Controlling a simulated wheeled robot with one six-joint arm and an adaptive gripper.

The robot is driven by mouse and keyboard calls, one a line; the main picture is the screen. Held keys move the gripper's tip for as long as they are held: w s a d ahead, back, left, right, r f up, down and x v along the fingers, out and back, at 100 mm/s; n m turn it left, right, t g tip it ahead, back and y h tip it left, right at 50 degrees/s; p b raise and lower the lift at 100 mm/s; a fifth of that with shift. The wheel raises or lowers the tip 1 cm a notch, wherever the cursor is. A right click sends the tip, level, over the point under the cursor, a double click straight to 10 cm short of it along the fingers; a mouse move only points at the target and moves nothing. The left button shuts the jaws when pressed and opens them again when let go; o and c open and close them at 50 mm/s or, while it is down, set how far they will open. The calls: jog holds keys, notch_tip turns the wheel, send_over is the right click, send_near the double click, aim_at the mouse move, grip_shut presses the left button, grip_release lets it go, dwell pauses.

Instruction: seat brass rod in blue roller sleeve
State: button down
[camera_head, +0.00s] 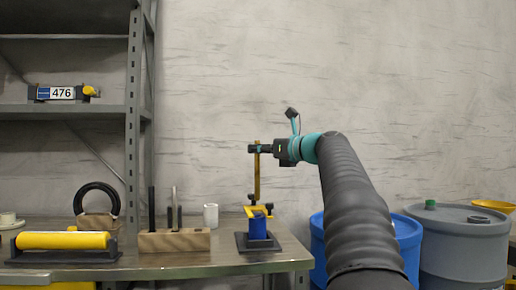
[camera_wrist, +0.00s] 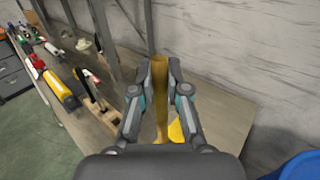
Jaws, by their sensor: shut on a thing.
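The brass rod (camera_head: 257,176) stands upright in the head view, its upper part between the fingertips of my gripper (camera_head: 257,149). In the wrist view the jaws (camera_wrist: 160,75) are shut on the rod (camera_wrist: 160,105), which runs down between them. The blue roller sleeve (camera_head: 258,229) stands upright on a dark square base near the bench's right end, below the rod. A yellow piece (camera_head: 257,211) sits at the sleeve's top. The rod's lower end is close above this or behind it; I cannot tell whether it enters the sleeve.
A wooden block (camera_head: 174,240) with dark upright rods, a white cup (camera_head: 210,216) and a yellow roller (camera_head: 63,240) stand to the left on the bench (camera_head: 215,262). A grey shelf post (camera_head: 133,120) rises behind. Blue and grey drums (camera_head: 460,245) stand right of the bench.

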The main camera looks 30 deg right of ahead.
aim_at(259, 160)
jog(key=shift+f+b, duration=0.9)
jog(key=shift+f, duration=0.75)
jog(key=shift+p, duration=0.95)
dwell(0.7)
